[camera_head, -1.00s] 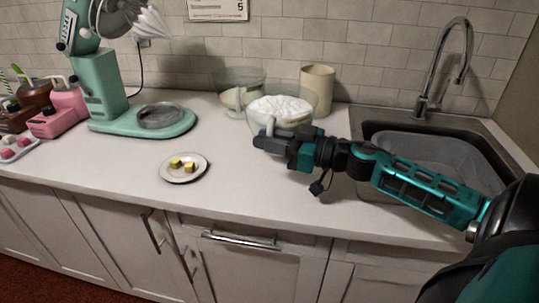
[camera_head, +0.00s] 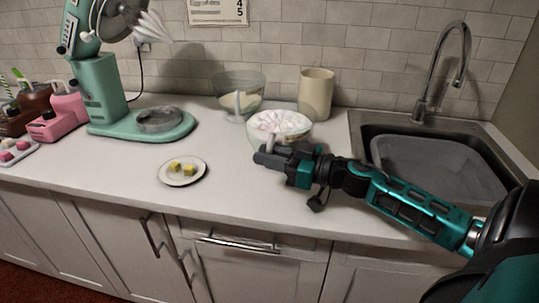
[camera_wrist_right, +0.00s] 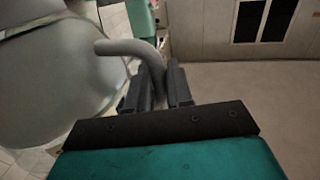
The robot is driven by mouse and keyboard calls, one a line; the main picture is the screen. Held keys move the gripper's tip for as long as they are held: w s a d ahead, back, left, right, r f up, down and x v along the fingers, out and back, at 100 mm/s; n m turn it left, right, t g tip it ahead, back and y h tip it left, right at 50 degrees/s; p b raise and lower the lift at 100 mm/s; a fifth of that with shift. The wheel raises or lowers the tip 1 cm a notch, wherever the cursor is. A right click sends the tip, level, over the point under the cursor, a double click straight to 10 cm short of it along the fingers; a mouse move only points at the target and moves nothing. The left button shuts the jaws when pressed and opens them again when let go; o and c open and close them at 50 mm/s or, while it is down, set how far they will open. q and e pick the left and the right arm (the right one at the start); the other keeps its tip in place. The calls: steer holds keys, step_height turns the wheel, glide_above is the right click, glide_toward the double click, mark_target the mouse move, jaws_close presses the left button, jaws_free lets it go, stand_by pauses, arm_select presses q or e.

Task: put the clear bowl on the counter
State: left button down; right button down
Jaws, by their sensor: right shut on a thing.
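The clear bowl (camera_head: 281,122) holds white stuff with faint pinkish patches and looks upright at the middle of the counter (camera_head: 225,170). My right gripper (camera_head: 268,160) is shut on its grey curved handle at the bowl's near side. In the right wrist view the handle (camera_wrist_right: 128,48) runs down between the fingers, and the bowl's wall (camera_wrist_right: 50,85) fills the left side. The gripper hides the bowl's base in the head view, so I cannot tell whether it touches the counter. My left gripper is out of view.
A second clear bowl (camera_head: 239,82) with pale contents stands behind, beside a beige canister (camera_head: 316,93). A green mixer (camera_head: 98,95) stands left. A small plate (camera_head: 183,171) with yellow cubes lies front left. The sink (camera_head: 440,165) is at right. Counter between plate and gripper is clear.

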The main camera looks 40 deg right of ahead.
steer(key=c, duration=1)
jaws_free()
steer(key=shift+s+a+f, duration=0.1)
steer(key=shift+s+f, duration=0.05)
steer(key=shift+f, duration=0.65)
steer(key=shift+r, duration=0.45)
steer(key=shift+s+d+f, duration=0.1)
steer(key=shift+s+d, duration=0.05)
steer(key=shift+d, duration=0.1)
steer(key=v, duration=0.7)
steer(key=r+p+v, duration=0.1)
steer(key=v, duration=0.3)
steer(key=shift+s+d+r, duration=0.1)
steer(key=shift+d, duration=0.05)
